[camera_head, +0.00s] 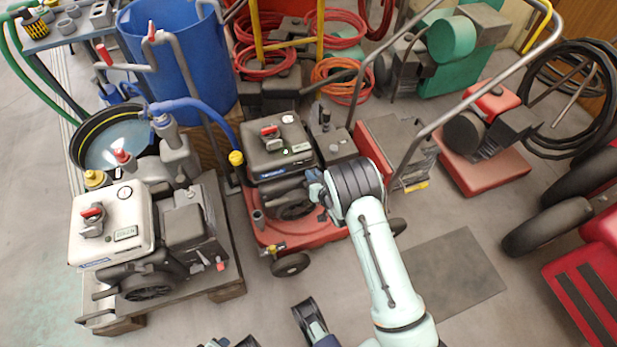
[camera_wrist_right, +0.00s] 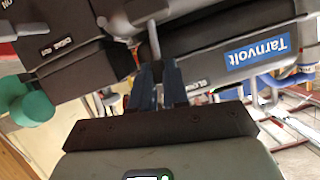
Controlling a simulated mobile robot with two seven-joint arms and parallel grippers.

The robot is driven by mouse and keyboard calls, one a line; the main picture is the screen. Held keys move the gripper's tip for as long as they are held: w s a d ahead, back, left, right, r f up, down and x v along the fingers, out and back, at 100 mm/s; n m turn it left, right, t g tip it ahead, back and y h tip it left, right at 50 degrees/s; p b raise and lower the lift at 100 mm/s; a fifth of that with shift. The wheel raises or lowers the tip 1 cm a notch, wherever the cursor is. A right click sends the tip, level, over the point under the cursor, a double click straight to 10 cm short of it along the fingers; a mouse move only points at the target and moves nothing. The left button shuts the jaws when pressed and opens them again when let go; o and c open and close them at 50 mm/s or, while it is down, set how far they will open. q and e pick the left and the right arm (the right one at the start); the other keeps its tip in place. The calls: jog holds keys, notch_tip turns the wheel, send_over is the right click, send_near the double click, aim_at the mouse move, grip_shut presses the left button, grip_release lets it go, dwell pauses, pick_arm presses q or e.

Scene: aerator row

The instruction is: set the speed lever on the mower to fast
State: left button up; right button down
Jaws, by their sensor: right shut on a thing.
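The mower (camera_head: 272,232) has a red deck and a dark engine and stands in the middle of the head view. My right gripper (camera_head: 318,190) is at the right front side of its engine. In the wrist view the two dark blue fingers (camera_wrist_right: 160,88) are close together, shut on the speed lever (camera_wrist_right: 154,42), a thin grey upright stem. In the head view the gripper hides the lever. Dark parts of mine, possibly my left gripper (camera_head: 232,342), show at the bottom edge, cut off.
A white-topped engine (camera_head: 112,225) on a pallet stands left of the mower. A blue barrel (camera_head: 178,60) is behind it. The mower's grey handlebar (camera_head: 470,85) rises to the right. A dark mat (camera_head: 450,275) lies on open floor, with a red machine (camera_head: 590,285) at right.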

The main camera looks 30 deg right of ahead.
jog(key=shift+s+d+f+m+t+y+b, duration=0.15)
jog(key=shift+d+m+y+b, duration=0.15)
jog(key=shift+d+m, duration=0.15)
jog(key=shift+s+d+f+m+t+y+b, duration=0.15)
jog(key=shift+d+m+y+b, duration=0.15)
jog(key=shift+m, duration=0.15)
pick_arm(q)
jog(key=shift+w+a+f+t, duration=0.3)
jog(key=shift+w+a+f, duration=0.25)
jog(key=shift+w+f, duration=0.25)
pick_arm(e)
jog(key=shift+w, duration=0.1)
jog(key=c, duration=1.1)
grip_release()
pick_arm(q)
jog(key=shift+r, duration=0.1)
pick_arm(e)
jog(key=shift+r, duration=0.1)
